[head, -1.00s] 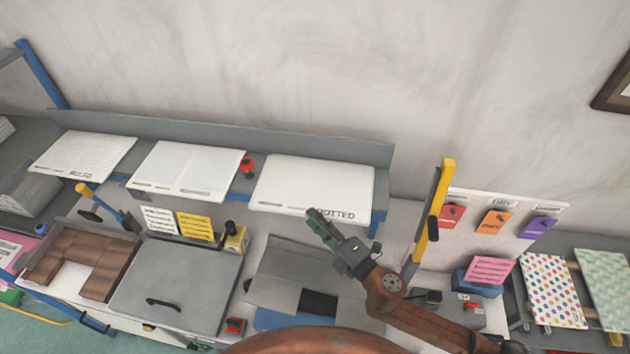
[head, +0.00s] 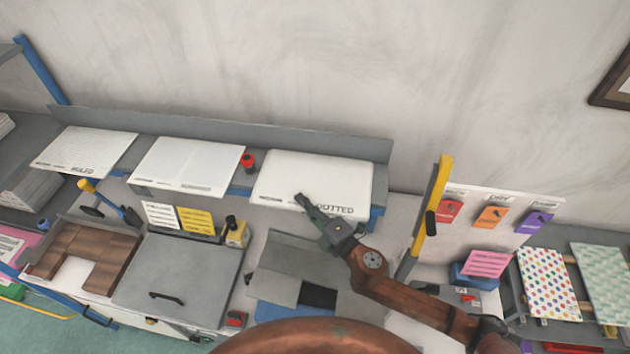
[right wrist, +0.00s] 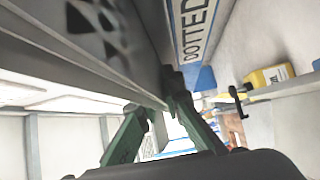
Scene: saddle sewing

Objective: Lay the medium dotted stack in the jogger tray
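A white paper stack (head: 312,176) lies on the back shelf above a label reading DOTTED (head: 336,209). The label also shows large in the right wrist view (right wrist: 192,30). My right gripper (head: 300,200) is at the front edge of this stack, over the label's left end. Its green fingers (right wrist: 160,108) come close together in the wrist view beside a grey surface; whether they hold anything is unclear. A grey and blue angled tray (head: 290,285), which looks like the jogger, stands below, partly hidden by my body. My left gripper is out of view.
A RULED stack (head: 85,150) and another white stack (head: 187,163) share the shelf, with a red knob (head: 247,160) between stacks. A yellow upright lever (head: 437,195) stands right of my arm. A grey lidded box (head: 178,280) stands left of the tray.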

